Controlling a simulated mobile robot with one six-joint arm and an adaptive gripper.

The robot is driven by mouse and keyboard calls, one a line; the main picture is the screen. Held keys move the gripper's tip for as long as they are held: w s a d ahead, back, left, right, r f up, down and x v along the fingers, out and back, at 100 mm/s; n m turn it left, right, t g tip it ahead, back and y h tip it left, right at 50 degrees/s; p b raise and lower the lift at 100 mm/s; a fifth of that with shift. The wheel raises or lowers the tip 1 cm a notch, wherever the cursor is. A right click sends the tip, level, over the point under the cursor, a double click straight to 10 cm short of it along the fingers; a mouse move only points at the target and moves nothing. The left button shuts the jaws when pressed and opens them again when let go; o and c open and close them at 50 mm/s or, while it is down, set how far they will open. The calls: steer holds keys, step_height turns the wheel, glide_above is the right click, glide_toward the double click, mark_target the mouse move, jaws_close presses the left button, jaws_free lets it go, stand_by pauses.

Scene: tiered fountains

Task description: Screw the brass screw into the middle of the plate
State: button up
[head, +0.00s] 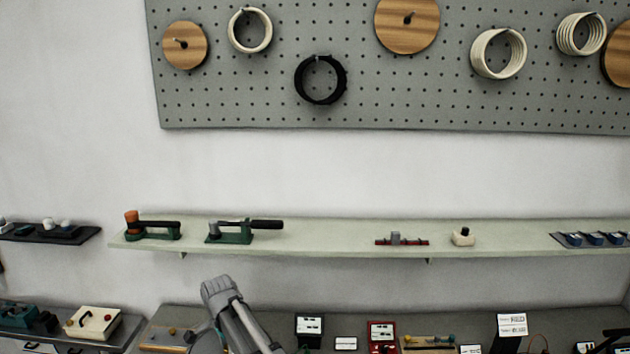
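I cannot make out a brass screw or its plate for certain in the head view. My grey arm rises from the bottom edge, left of centre, in front of the lower bench. Its fingertips do not show, so my gripper is not in view. A cream box (93,324) with small brass-coloured knobs sits at the lower left. A tan board (165,345) with small parts on it lies left of my arm, cut by the bottom edge. Both are too small to tell in detail.
A long pale shelf (330,238) carries green clamp-like devices (235,236) and small blocks. The lower bench (280,318) holds meters, a red box (381,335) and small signs. A grey pegboard (220,90) with rings and wooden discs hangs above. The shelf's middle is clear.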

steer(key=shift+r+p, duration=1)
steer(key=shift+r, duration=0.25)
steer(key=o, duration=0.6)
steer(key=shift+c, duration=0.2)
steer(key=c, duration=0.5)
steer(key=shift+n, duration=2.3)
